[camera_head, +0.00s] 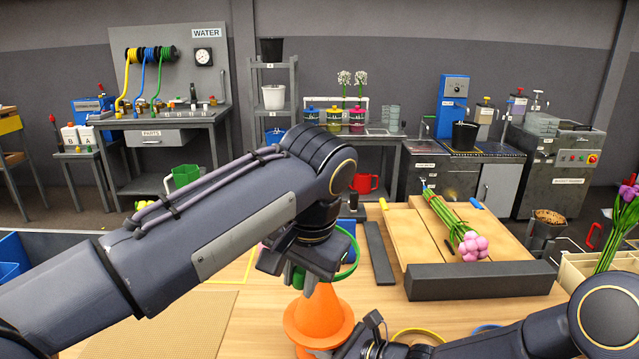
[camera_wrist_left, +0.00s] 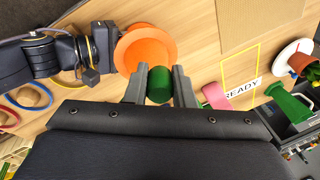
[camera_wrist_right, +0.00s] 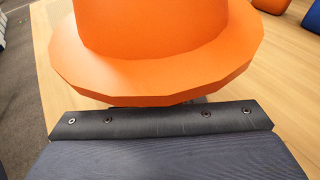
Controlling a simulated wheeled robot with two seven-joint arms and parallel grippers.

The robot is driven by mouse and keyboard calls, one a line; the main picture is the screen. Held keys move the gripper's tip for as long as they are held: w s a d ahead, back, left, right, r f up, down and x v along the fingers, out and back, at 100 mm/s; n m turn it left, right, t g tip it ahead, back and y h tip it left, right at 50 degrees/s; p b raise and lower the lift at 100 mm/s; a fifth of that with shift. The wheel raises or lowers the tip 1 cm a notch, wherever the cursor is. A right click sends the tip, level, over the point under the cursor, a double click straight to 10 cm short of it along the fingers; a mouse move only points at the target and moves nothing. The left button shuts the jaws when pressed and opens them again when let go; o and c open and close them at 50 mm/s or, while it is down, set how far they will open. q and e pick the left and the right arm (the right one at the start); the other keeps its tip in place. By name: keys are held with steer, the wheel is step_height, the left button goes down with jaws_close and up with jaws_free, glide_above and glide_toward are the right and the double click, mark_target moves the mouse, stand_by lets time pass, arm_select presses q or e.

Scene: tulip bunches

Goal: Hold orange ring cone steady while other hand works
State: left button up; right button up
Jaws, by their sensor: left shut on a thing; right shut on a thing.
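The orange cone (camera_head: 318,322) stands on the table at the lower middle of the head view. It is also at the top of the left wrist view (camera_wrist_left: 160,42) and large in the right wrist view (camera_wrist_right: 155,75). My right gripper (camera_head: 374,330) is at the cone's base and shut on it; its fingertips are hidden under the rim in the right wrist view. My left gripper (camera_wrist_left: 160,84) is shut on a green ring (camera_head: 352,262), just above the cone top. The ring looks upright on edge in the head view and shows as a short green piece between the fingers in the left wrist view.
A yellow ring (camera_head: 420,335) and a blue ring (camera_wrist_left: 28,95) lie by my right arm. A wooden board (camera_head: 400,240) with pink tulips (camera_head: 472,245) and a dark bar (camera_head: 480,280) fill the right side. A tan mat (camera_head: 185,325) lies left of the cone.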

steer(key=o, duration=1)
steer(key=shift+c, duration=0.2)
